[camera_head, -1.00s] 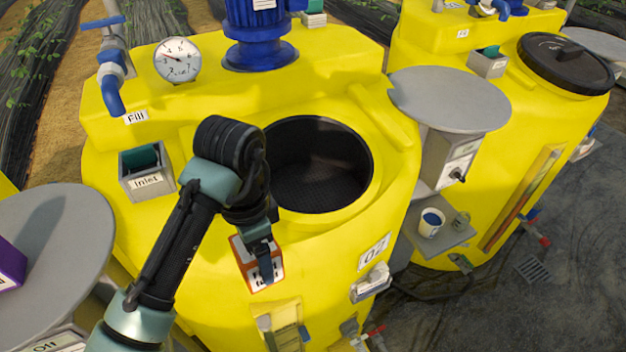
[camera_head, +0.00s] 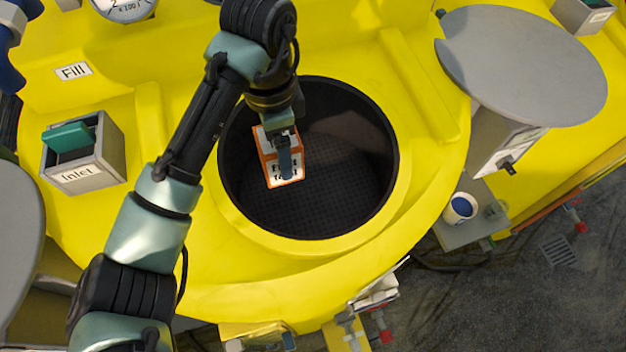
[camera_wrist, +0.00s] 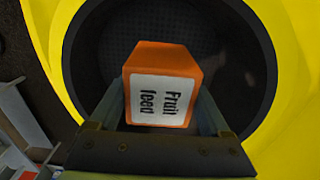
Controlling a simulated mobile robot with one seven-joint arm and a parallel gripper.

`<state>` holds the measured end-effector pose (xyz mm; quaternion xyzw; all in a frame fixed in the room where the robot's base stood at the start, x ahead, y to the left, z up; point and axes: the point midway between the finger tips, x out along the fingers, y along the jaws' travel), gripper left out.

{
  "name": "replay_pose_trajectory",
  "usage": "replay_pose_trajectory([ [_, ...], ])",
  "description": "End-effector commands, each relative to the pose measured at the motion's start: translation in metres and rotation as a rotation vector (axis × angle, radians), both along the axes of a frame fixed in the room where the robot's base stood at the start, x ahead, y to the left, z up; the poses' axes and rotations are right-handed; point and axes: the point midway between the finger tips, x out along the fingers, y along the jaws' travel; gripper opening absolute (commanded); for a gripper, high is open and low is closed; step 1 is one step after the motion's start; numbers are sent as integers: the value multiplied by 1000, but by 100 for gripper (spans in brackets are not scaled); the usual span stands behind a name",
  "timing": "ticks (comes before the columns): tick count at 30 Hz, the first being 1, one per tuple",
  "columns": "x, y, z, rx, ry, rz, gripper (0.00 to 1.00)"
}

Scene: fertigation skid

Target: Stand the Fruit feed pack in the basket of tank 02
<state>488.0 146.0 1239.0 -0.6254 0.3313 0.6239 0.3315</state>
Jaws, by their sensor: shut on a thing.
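The Fruit feed pack (camera_head: 281,168) is an orange box with a white label. My gripper (camera_head: 286,158) is shut on it and holds it over the left part of the round black basket (camera_head: 335,205) in the yellow tank. In the wrist view the pack (camera_wrist: 161,88) sits between my two fingers (camera_wrist: 162,117), with its label toward the camera. The basket's dark mesh floor (camera_wrist: 115,45) shows beyond it. How far the pack's lower end is above that floor I cannot tell.
A grey inlet box (camera_head: 84,152) with a green flap stands left of the opening. A round grey plate (camera_head: 522,62) is at the right, with a small cup (camera_head: 460,208) on a shelf below. The basket looks empty.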

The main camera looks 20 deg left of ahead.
Motion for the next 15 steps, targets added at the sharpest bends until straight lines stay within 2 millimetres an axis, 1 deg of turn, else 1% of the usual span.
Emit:
replay_pose_trajectory([
  [5,0,-2,-26,-6,1,-1,0],
  [6,0,-2,-34,-7,3,-1,0],
  [8,-1,-1,-40,-4,4,2,0],
  [12,0,0,-59,0,2,1,0],
  [15,0,0,-67,-1,1,1,0],
])
